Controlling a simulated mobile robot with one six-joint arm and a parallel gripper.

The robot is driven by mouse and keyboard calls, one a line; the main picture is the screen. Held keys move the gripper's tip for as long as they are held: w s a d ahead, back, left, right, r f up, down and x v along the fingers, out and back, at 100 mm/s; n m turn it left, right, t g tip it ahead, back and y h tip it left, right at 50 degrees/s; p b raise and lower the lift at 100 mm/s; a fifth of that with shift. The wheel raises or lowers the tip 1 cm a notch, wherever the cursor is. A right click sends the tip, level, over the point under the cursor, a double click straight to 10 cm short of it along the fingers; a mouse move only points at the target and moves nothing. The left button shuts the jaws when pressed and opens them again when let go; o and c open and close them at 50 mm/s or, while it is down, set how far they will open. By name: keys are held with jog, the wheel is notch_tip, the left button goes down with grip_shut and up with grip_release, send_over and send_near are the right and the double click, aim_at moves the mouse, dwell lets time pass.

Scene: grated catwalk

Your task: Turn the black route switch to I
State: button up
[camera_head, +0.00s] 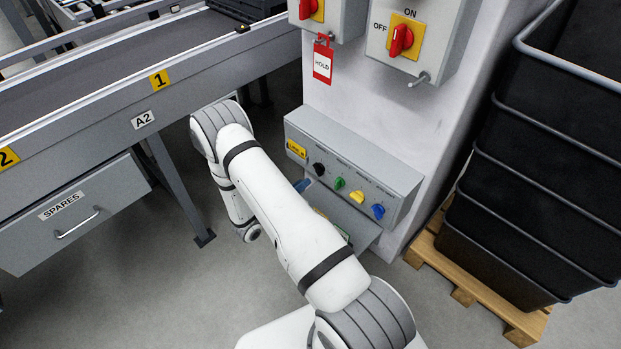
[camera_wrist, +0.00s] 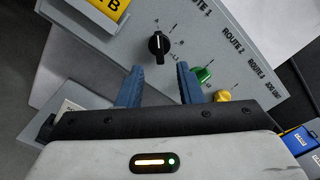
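The black route switch (camera_wrist: 158,45) is a round knob with a pale pointer line, on a sloped grey panel (camera_head: 395,178). In the wrist view its pointer runs nearly straight up and down the picture; the small marks around it are too small to read surely. The black switch also shows in the head view (camera_head: 319,169), leftmost in the row of knobs. My gripper (camera_wrist: 159,76) is open, its two blue fingers apart. The knob appears just beyond the fingertips, between their lines, with nothing held. In the head view my arm hides most of the gripper.
Green (camera_head: 339,183), yellow (camera_head: 356,197) and blue (camera_head: 378,211) knobs sit right of the black one. Red rotary switches (camera_head: 401,41) and a HOLD tag (camera_head: 322,62) are above. A conveyor (camera_head: 110,75) stands left, stacked black crates (camera_head: 540,150) right.

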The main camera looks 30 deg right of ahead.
aim_at(317, 173)
jog(key=b+x, duration=0.1)
jog(key=x, duration=0.5)
jog(key=shift+d, duration=0.1)
jog(key=shift+c, duration=0.3)
grip_shut()
